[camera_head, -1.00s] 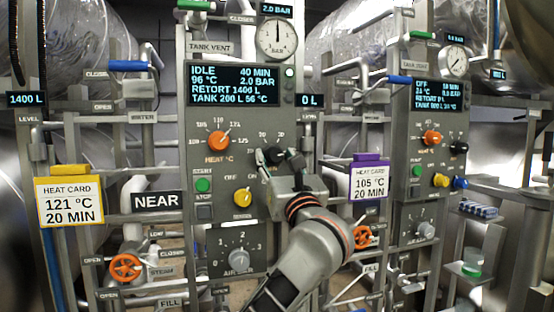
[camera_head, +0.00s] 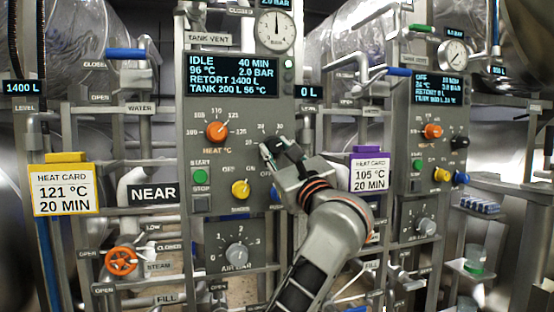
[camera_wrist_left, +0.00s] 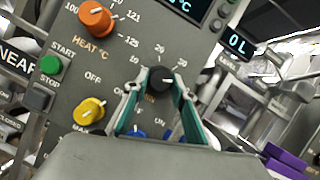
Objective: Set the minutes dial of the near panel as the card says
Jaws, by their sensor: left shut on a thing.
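The near panel (camera_head: 195,120) carries a black minutes dial, which shows between my fingers in the wrist view (camera_wrist_left: 160,79). My left gripper (camera_head: 277,148) is shut on this dial, one teal-edged finger on each side; it also shows in the wrist view (camera_wrist_left: 158,88). In the head view the fingers mostly hide the dial. The near display (camera_head: 232,77) reads IDLE, 40 MIN, 96 °C, 2.0 BAR. The yellow-topped heat card (camera_head: 65,190) left of the NEAR sign (camera_head: 153,194) reads 121 °C, 20 MIN. My right gripper is not in view.
The orange heat dial (camera_head: 217,132) is left of the minutes dial. The green start button (camera_head: 200,176), yellow knob (camera_head: 240,189) and grey air knob (camera_head: 237,254) sit lower. A purple-topped card (camera_head: 370,174) reads 105 °C, 20 MIN, beside the far panel (camera_head: 403,130).

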